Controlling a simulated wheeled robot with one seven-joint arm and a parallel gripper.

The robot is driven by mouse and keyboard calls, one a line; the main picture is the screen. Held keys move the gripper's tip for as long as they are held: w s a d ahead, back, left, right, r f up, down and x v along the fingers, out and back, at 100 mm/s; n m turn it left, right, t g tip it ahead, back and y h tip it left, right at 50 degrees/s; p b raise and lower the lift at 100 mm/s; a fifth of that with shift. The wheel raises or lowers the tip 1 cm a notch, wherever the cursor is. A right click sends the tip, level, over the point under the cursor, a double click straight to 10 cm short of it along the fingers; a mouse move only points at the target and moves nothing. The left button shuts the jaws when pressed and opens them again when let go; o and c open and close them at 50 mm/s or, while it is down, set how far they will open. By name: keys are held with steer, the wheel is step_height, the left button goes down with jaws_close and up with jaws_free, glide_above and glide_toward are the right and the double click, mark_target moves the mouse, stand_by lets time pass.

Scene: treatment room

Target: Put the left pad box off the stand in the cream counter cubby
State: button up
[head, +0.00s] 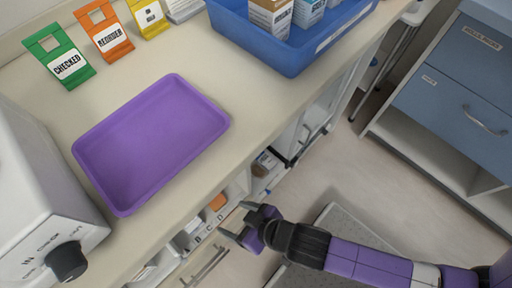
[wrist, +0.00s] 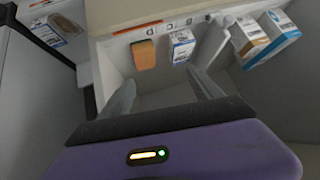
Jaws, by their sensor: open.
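My gripper (head: 240,221) is low in front of the cubbies under the cream counter (head: 245,118). In the wrist view its two grey fingers (wrist: 160,85) are spread with nothing between them, facing a cream cubby (wrist: 160,98). An orange item (wrist: 144,55) and a white-and-blue box (wrist: 182,46) are at the back of that cubby. To the right are a brown-and-white box (wrist: 248,38) and a blue-and-white box (wrist: 279,36), side by side. I cannot tell which box is the left pad box, and no stand is clearly recognisable.
On the counter are a purple tray (head: 150,140), a blue bin (head: 290,55) with boxes, coloured tags (head: 107,36) and a white appliance (head: 40,200). A blue drawer cabinet (head: 450,95) stands right. Open floor (head: 345,165) lies between.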

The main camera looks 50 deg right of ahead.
steer(key=s+d+r+t+h, duration=0.1)
steer(key=s+d+r+t, duration=0.2)
steer(key=r, duration=0.7)
steer(key=s+d+r+t+h, duration=0.1)
steer(key=s+d+r+t, duration=0.2)
steer(key=s+d+r, duration=0.5)
step_height(320, 180, up, 3)
steer(key=shift+f, duration=0.2)
